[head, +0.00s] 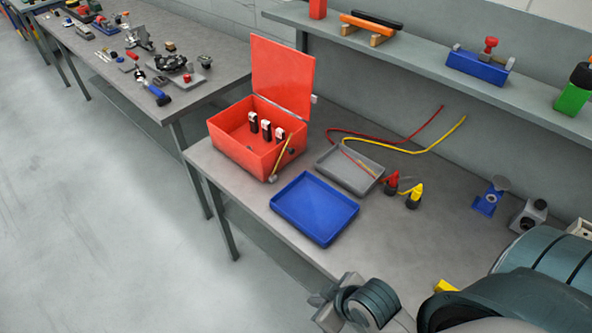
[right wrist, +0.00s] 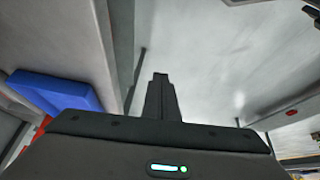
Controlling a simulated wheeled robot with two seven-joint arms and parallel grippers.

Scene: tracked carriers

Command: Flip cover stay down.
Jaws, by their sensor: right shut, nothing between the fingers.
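The red box (head: 240,151) stands on the workbench with its cover (head: 283,75) raised upright at the back. A thin brass-coloured bar (head: 282,157), which looks like the cover stay, slants along the box's right side. Inside are several black-and-white blocks (head: 266,129). My right gripper (head: 322,301) is at the bench's front edge, well in front of the box and apart from it. In the right wrist view its fingers (right wrist: 160,95) are together and empty, over the floor. My left gripper is not in view.
A blue tray (head: 314,207) lies between the box and my right gripper; it also shows in the right wrist view (right wrist: 55,92). A grey tray (head: 349,170), red and yellow leads (head: 418,147) and plugs lie behind it. A shelf (head: 430,62) overhangs the bench's back.

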